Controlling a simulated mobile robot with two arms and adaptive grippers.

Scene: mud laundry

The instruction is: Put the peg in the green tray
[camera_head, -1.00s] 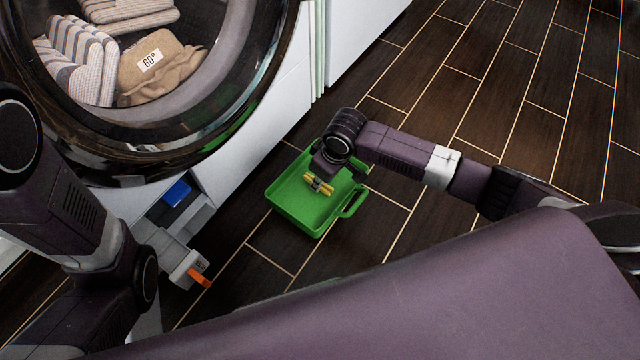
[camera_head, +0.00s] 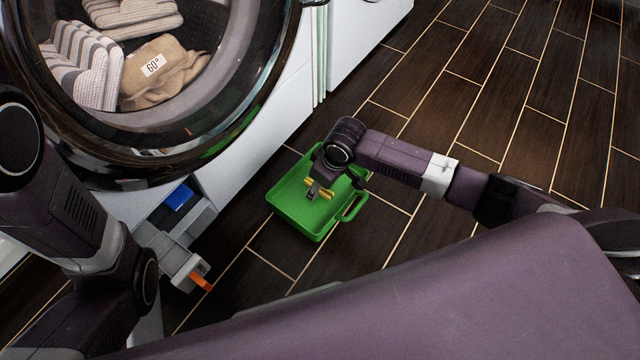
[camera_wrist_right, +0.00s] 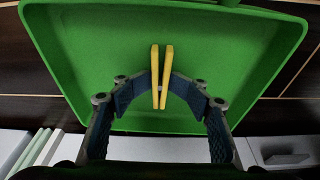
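The green tray (camera_head: 285,197) lies on the dark floor in the head view, its handle on its right side. It also fills most of the right wrist view (camera_wrist_right: 80,50). My right gripper (camera_head: 314,191) is over the tray, pointing down. In the right wrist view its two blue fingers (camera_wrist_right: 161,82) meet the sides of the yellow peg (camera_wrist_right: 155,60) near the middle. The peg's two ends stick out past the fingers, and the tray floor shows behind it. I cannot tell whether the peg touches the tray floor. My left arm shows at the left, but its gripper is out of sight.
A washing machine (camera_head: 250,140) with folded laundry (camera_head: 160,70) behind its round door stands at upper left. A grey drawer (camera_head: 170,250) with a blue part (camera_head: 180,198) and an orange tab (camera_head: 201,282) juts out low on it. The tiled floor (camera_head: 490,90) is clear to the right.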

